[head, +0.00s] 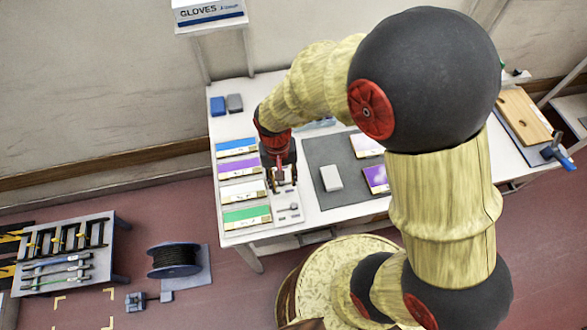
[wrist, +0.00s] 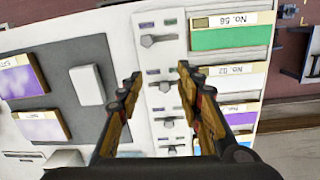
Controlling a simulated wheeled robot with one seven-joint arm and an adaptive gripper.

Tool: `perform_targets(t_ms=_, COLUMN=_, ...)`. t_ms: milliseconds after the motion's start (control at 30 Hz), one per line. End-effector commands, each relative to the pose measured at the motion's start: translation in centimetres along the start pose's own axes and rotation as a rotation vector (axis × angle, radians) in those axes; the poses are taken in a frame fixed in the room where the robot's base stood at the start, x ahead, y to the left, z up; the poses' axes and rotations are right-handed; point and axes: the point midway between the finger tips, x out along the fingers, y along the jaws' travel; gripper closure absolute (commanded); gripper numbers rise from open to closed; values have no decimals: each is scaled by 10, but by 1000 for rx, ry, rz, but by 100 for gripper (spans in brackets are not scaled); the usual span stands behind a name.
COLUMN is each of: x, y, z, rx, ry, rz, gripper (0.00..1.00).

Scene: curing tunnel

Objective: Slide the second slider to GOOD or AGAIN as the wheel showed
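A white slider panel (wrist: 172,22) runs down the middle of the wrist view, with several grey sliders in a row. One slider (wrist: 160,87) lies between my fingers, second from the picture's top; another slider (wrist: 157,40) is above it. Small coloured labels sit over each slider, too small to read. My gripper (wrist: 160,75) is open, its fingers apart on either side of that slider; I cannot tell whether they touch it. In the head view my gripper (head: 283,188) is low over the panel (head: 289,217) and hides part of it. I cannot make out the wheel's result.
Cards in blue, purple, white and green (head: 246,216) lie left of the panel. A dark grey mat (head: 322,157) with a pale block (head: 331,178) and purple cards lies to its right. A cable spool (head: 174,260) and a tool rack (head: 65,255) stand left of the table.

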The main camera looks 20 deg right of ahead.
Motion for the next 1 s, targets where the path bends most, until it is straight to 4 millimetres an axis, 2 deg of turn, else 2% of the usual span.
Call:
perform_targets(t_ms=33, x=5, y=-5, z=-12, rx=51, ry=18, rz=-9, gripper=64)
perform_targets(t_ms=100, x=0, y=-12, z=-27, rx=117, ry=57, rz=-30, gripper=64)
perform_targets(t_ms=167, x=-3, y=-14, z=-34, rx=162, ry=75, rz=-42, gripper=64)
perform_targets(t_ms=367, x=2, y=-16, z=-37, rx=229, ry=83, rz=-50, gripper=64)
perform_targets(t_ms=800, x=63, y=-18, z=-42, rx=228, ry=83, rz=-50, gripper=64)
perform_targets(t_ms=1000, x=74, y=-18, z=-43, rx=228, ry=84, rz=-50, gripper=64)
